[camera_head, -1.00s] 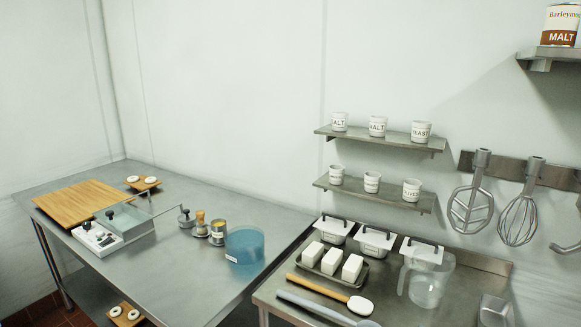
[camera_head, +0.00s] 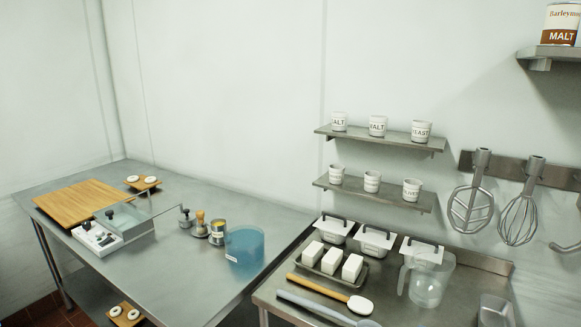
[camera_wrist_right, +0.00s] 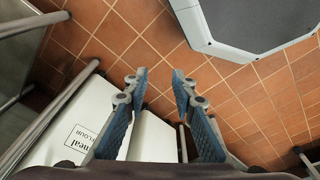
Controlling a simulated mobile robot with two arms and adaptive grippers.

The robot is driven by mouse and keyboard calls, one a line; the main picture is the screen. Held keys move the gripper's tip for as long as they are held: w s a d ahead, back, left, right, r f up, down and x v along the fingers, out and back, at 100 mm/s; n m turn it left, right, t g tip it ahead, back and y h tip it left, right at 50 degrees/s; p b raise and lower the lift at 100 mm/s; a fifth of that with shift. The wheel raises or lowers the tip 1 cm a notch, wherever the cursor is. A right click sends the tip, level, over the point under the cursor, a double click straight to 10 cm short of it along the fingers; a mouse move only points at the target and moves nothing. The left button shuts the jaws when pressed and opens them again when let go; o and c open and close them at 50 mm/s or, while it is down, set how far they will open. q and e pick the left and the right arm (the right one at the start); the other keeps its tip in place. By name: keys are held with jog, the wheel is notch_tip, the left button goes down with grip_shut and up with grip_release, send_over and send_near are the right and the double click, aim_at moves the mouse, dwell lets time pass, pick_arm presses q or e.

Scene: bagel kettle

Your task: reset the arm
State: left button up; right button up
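My right gripper (camera_wrist_right: 158,85) shows in the right wrist view, its two blue-padded fingers apart with nothing between them. It hangs over the tiled floor, above a white box or bin with a printed label (camera_wrist_right: 80,137). My left gripper is in neither current view. No arm shows in the head view.
In the head view, a steel table (camera_head: 190,270) holds a wooden board (camera_head: 80,203) and a blue tub (camera_head: 244,247). The right counter holds white blocks on a tray, spatulas and a clear jug (camera_head: 428,280). In the wrist view, metal legs (camera_wrist_right: 50,118) stand left and a grey base lies top right.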

jog(key=s+d+f, duration=0.2)
jog(key=s+f, duration=0.5)
jog(key=s, duration=0.3)
jog(key=shift+s+g, duration=0.35)
jog(key=shift+g, duration=0.05)
jog(key=shift+f, duration=0.1)
